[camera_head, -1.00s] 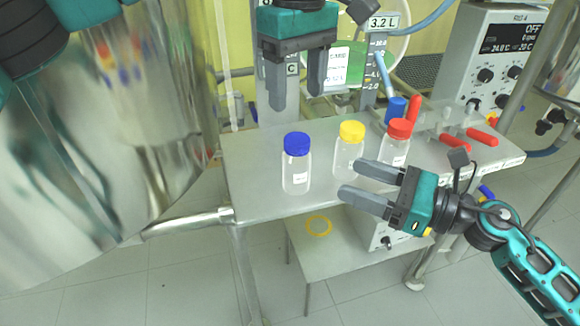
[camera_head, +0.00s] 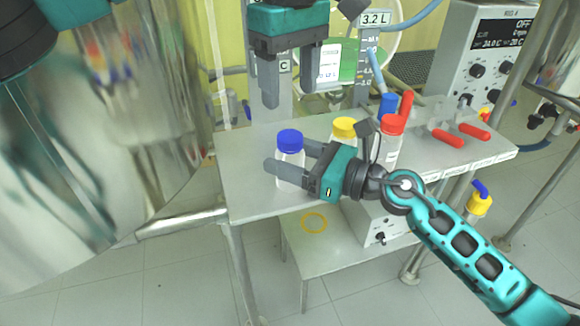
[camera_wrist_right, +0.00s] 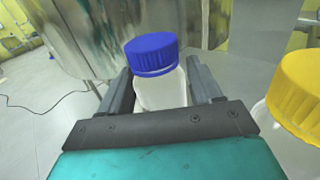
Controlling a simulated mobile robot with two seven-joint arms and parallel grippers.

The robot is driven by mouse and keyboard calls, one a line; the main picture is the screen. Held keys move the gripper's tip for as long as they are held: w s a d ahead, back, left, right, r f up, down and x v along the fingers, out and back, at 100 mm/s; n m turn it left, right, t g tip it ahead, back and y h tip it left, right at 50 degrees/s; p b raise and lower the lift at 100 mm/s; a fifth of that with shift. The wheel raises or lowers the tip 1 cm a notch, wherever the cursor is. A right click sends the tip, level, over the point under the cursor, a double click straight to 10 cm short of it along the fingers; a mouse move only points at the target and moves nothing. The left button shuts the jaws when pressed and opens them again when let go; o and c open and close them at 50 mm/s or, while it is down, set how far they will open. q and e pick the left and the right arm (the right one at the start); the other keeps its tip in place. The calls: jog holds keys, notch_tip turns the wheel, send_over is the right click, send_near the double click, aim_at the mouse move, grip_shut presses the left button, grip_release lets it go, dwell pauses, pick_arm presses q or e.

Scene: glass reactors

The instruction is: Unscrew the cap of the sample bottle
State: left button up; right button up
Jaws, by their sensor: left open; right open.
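The blue-capped bottle (camera_head: 290,148) stands upright at the left of the metal table, its lower body partly hidden by my right gripper. In the right wrist view its blue cap (camera_wrist_right: 152,55) is on, and the clear body is between the two fingers. My right gripper (camera_head: 291,162) is open around the bottle body, below the cap. A yellow-capped bottle (camera_head: 343,128) and a red-capped bottle (camera_head: 390,140) stand to the right. The yellow one is mostly hidden behind my right gripper. My left gripper (camera_head: 287,90) is open and empty, pointing down above and behind the blue cap.
The metal table (camera_head: 245,170) has free room left of the blue-capped bottle. Red-handled valves (camera_head: 450,137) lie at its right. A control box (camera_head: 490,50) stands at the back right. A large shiny vessel (camera_head: 110,130) fills the left side.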

aim_at(290, 136)
grip_shut()
pick_arm(q)
jog(key=m, duration=0.5)
jog(key=shift+m, duration=0.4)
jog(key=m, duration=0.3)
jog(key=shift+f, duration=4)
